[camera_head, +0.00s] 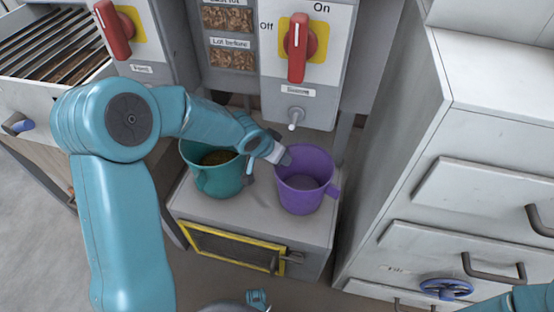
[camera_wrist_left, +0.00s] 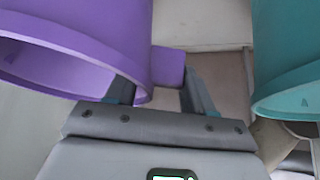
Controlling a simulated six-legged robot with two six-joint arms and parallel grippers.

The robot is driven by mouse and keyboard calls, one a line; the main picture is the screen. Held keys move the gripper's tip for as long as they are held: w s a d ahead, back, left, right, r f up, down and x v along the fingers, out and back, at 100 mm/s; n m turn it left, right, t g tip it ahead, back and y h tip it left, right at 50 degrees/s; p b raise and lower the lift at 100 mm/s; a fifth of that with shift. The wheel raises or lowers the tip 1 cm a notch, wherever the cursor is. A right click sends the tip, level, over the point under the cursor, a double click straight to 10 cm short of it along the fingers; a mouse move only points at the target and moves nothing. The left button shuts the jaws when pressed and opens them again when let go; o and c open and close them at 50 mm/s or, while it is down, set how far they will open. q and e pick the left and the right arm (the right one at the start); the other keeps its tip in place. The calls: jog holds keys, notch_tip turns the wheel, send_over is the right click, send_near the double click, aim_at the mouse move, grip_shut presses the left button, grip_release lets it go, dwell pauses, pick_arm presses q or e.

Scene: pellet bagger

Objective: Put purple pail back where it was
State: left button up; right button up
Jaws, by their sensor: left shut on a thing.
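The purple pail (camera_head: 305,195) is upright at the right side of the grey cabinet top, below the spout. It looks empty, and I cannot tell whether its base touches the surface. My left gripper (camera_head: 280,156) is at the pail's left rim. My right gripper is not in view.
A teal pail (camera_head: 215,180) with brown pellets stands just left of the purple one; it also shows in the left wrist view (camera_wrist_left: 290,60). Above are a metal spout (camera_head: 295,118) and a red lever (camera_head: 297,50). White drawers (camera_head: 470,200) stand close on the right.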

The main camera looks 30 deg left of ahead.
pick_arm(q)
notch_tip(320, 180, down, 4)
jog(key=b, duration=0.3)
jog(key=shift+r, duration=0.25)
jog(key=shift+f, duration=0.2)
jog(key=o, duration=1.2)
jog(key=shift+c, duration=0.2)
jog(key=shift+r, duration=0.1)
